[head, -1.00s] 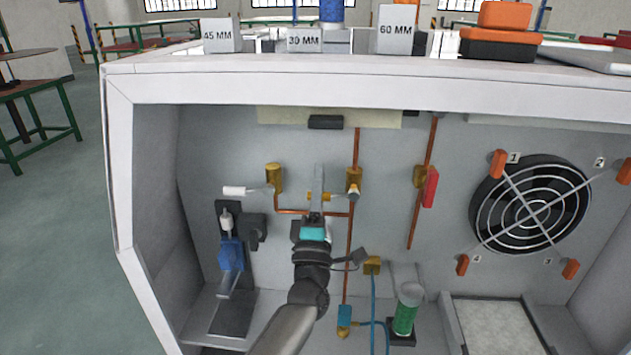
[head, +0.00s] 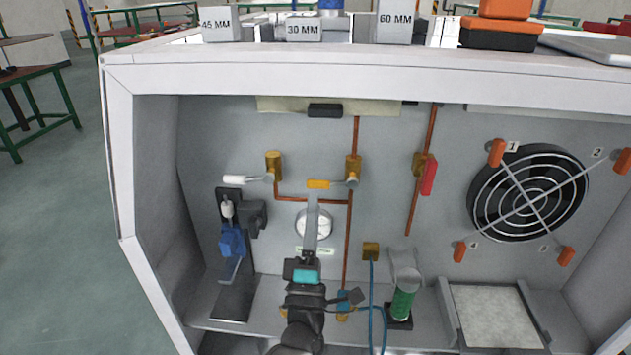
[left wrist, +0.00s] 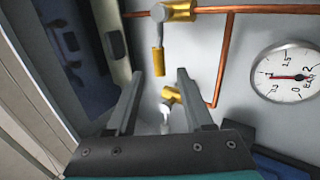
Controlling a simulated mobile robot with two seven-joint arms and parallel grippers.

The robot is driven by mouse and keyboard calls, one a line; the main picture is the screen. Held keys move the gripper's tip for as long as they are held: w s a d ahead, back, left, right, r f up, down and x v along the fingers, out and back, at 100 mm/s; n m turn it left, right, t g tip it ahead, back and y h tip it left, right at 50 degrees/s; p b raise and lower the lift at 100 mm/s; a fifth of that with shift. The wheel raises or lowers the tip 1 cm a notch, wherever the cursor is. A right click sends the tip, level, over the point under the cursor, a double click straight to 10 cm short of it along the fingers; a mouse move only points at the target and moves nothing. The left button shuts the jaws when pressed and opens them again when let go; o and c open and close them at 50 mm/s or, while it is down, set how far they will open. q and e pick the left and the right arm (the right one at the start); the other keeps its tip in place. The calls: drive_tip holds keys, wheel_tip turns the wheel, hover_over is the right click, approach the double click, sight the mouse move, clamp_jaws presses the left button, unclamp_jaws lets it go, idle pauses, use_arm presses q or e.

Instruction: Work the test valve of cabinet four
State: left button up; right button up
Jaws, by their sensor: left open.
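Three small brass valves sit on the cabinet's back wall in the head view. The left valve (head: 273,165) has a white handle (head: 240,179). The middle valve (head: 353,166) has a yellow handle (head: 318,184) pointing left, and the right valve (head: 419,163) has a red handle (head: 429,177) hanging down. I cannot read which is the test valve. My left gripper (head: 313,200) is open and empty, just below the yellow handle. In the left wrist view the yellow handle (left wrist: 157,61) lies beyond the spread fingers (left wrist: 155,85). My right gripper is out of view.
A round gauge (head: 314,224) is partly behind my left gripper. Copper pipes (head: 349,230) run along the wall. A blue tool (head: 232,240) on a stand is at left. A green cylinder (head: 403,304) and a fan (head: 528,193) are at right. The cabinet's left wall (head: 155,190) bounds the room.

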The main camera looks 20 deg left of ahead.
use_arm(q)
drive_tip(key=v, duration=0.6)
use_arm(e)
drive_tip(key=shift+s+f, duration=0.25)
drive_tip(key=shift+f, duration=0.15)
use_arm(q)
drive_tip(key=shift+s+d+f, duration=0.1)
